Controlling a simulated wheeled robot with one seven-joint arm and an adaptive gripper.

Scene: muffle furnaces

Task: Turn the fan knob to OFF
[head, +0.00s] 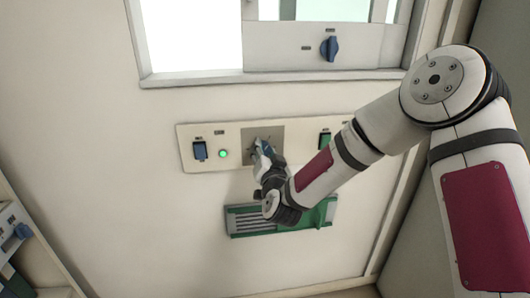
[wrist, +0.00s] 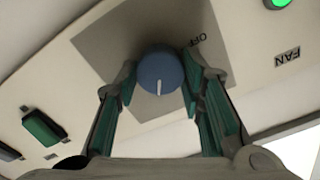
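The fan knob (wrist: 160,82) is round and blue with a white pointer line. In the wrist view it sits on a grey square plate (wrist: 95,42), and its line points down, away from the OFF label (wrist: 181,42) above it to the right. The FAN label (wrist: 287,58) is at the right. My gripper (wrist: 159,85) has one green-padded finger on each side of the knob, with no clear gap at either side. In the head view my gripper (head: 264,150) is at the grey plate (head: 270,131) and hides most of the knob.
The panel (head: 237,158) also carries a blue switch (head: 200,150), a lit green lamp (head: 223,154) and a green switch (head: 325,139). A green-framed vent (head: 250,220) lies below. Another blue knob (head: 329,48) is on the upper panel.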

